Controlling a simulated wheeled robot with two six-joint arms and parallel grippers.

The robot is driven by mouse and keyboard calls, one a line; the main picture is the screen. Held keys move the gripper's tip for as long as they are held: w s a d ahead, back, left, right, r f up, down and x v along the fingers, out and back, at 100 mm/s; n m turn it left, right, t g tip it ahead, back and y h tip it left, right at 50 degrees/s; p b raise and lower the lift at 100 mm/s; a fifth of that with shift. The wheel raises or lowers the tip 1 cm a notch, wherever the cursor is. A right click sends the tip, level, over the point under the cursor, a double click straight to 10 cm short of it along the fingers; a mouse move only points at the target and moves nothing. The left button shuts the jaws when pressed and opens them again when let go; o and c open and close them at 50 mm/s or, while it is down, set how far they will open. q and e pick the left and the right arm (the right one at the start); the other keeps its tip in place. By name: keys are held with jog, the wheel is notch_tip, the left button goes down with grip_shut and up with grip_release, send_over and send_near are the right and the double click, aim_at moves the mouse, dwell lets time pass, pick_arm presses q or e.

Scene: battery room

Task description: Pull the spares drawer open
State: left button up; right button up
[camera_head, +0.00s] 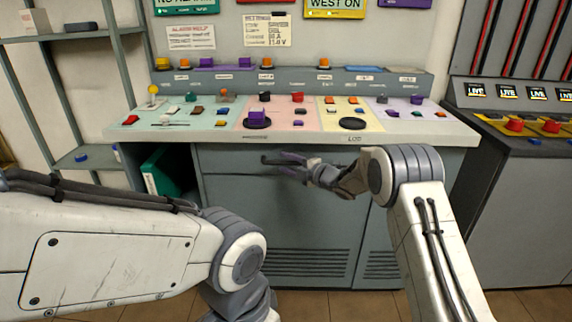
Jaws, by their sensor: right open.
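The spares drawer (225,159) looks to be the wide grey front just under the console top, in the middle of the view. It appears closed, flush with the cabinet. My right gripper (275,164) is in front of it, with its fingers pointing left and apart. I see nothing between the fingers. The gripper covers part of the drawer front, and I cannot make out a handle or tell whether the fingers touch anything. My left arm reaches in from the left, low in the view; its gripper is not visible.
The console top (300,133) juts out above the drawer, with several buttons and knobs on it. An open shelf bay with a green binder (158,172) is left of the drawer. A vented cabinet door (310,225) is below. Another panel (520,135) stands at right.

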jog(key=shift+w+a+f, duration=0.1)
jog(key=shift+w+a, duration=0.1)
grip_shut()
dwell(1.4)
